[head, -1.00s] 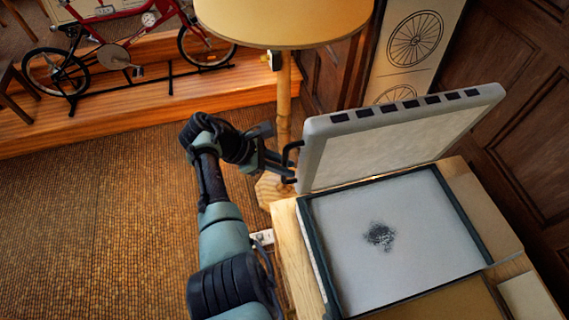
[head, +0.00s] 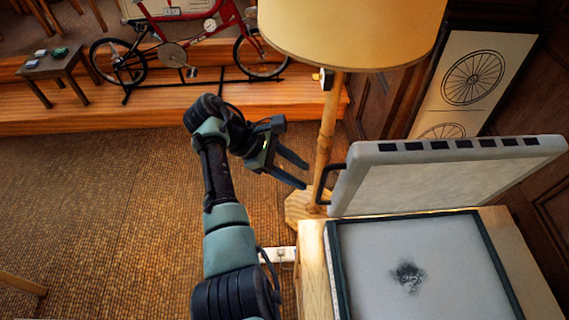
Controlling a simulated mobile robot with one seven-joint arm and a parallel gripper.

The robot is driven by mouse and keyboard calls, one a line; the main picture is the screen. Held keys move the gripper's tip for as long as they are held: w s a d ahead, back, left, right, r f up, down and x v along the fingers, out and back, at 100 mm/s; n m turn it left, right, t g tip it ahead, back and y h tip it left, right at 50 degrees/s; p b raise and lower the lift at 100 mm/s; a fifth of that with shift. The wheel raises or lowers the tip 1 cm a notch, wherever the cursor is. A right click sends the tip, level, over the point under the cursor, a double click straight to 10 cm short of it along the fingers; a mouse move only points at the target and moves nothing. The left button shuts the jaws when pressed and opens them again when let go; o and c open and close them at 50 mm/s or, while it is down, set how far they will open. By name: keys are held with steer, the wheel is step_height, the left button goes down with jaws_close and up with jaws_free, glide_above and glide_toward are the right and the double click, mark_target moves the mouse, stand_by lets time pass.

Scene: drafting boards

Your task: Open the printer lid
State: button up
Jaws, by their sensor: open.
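The printer lid (head: 440,178) stands raised, tilted up from the back of the printer, with a row of dark squares along its top edge. A dark handle (head: 325,182) sticks out from its left side. The printer bed (head: 400,250) lies uncovered, a pale flat surface in a dark frame with a dark smudge on it. My gripper (head: 299,172) is open and empty, just left of the handle and apart from it, its two fingers pointing right and down toward the lid.
A floor lamp (head: 350,30) with a wide shade and wooden pole stands close behind my gripper. A red bicycle (head: 185,50) stands on a wooden step at the back. A small table (head: 60,72) is at the far left. The carpet (head: 100,210) at left is mostly clear.

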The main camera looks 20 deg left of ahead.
steer(key=shift+b+v, duration=0.35)
steer(key=shift+v, duration=1.9)
